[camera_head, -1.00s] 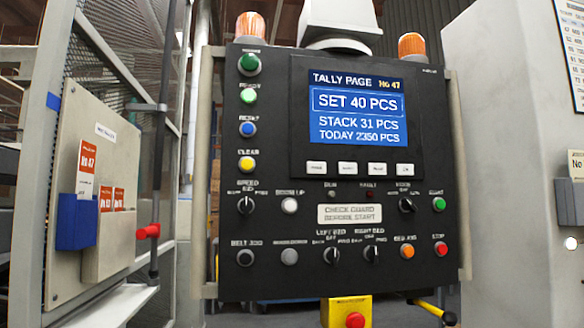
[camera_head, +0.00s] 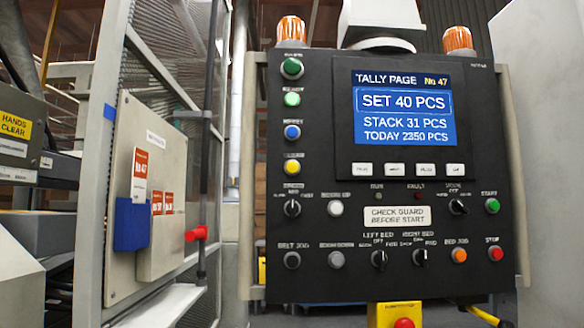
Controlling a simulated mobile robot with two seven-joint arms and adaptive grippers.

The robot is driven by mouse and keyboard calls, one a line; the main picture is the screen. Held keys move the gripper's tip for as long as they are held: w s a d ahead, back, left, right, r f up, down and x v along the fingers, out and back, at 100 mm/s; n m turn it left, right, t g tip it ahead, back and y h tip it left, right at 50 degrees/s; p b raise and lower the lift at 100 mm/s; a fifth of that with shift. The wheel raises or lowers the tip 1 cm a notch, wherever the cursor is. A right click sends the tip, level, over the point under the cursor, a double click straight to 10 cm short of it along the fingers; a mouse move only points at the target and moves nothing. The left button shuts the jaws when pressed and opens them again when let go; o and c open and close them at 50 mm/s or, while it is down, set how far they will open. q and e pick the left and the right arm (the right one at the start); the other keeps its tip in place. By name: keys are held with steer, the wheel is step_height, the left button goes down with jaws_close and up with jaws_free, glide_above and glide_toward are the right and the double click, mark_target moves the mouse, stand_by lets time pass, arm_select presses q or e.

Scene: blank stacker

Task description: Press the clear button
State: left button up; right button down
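The black control panel (camera_head: 316,110) stands upright in the centre right of the head view. The clear button, a yellow round button (camera_head: 292,167), is in the panel's left column, below the blue button (camera_head: 292,132); its small label above is blurred but read "CLEAR" in the earlier frame. The screen (camera_head: 404,107) shows "TALLY PAGE No 47", "SET 40 PCS", "STACK 31 PCS" and "TODAY 2350 PCS". Neither of my grippers is in view, and nothing touches the panel.
A yellow box with a red button (camera_head: 404,323) hangs below the panel. A grey cabinet (camera_head: 540,130) stands at right.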

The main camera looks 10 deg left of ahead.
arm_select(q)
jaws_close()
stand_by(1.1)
